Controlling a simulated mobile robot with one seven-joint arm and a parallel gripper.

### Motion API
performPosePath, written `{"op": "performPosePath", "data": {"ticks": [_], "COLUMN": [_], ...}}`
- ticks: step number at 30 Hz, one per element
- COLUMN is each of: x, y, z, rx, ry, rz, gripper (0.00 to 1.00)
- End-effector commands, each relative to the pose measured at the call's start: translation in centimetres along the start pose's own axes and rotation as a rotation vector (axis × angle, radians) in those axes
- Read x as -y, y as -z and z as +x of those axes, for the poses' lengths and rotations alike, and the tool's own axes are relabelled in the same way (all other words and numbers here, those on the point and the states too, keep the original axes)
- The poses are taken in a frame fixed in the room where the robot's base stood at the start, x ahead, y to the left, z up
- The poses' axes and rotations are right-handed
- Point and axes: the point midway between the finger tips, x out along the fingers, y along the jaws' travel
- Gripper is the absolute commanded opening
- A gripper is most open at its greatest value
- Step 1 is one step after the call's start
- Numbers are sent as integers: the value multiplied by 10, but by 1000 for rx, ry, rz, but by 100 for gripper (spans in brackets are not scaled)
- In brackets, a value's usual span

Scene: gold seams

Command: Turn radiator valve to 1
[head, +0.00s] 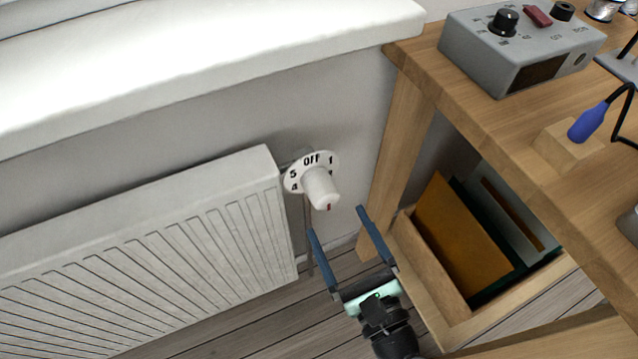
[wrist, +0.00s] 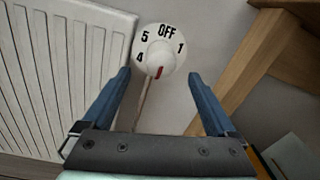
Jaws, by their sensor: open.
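The radiator valve (head: 321,187) is a white knob in front of a round white dial (head: 298,176) at the radiator's right end. The dial carries black marks; OFF, 1, 4 and 5 are readable, and the lower marks are hidden by the knob. A red pointer mark on the knob faces down, away from OFF, in the wrist view (wrist: 160,71). My gripper (head: 338,219) is open and empty, its blue fingers apart, just below and in front of the knob. In the wrist view the knob lies ahead, between and beyond the fingertips (wrist: 160,75).
The white radiator (head: 150,255) stands left of the valve, under a white sill (head: 200,60). A wooden workbench (head: 450,85) with a grey control box (head: 520,50) is at the right. A wooden crate of folders (head: 430,275) stands below it, close to my gripper's right.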

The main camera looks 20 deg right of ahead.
Motion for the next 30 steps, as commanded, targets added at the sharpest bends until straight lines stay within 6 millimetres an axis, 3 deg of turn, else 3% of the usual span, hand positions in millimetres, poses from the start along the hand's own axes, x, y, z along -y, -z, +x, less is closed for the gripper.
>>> {"op": "performPosePath", "data": {"ticks": [6, 12, 26, 30], "x": [-1, -1, -1, 0], "y": [-1, 0, -1, -1], "z": [48, 75, 86, 86], "rx": [4, 2, 0, 0], "ry": [-3, -1, -1, -1], "rz": [-3, -3, -3, -3], "gripper": [93, 93, 93, 67]}}
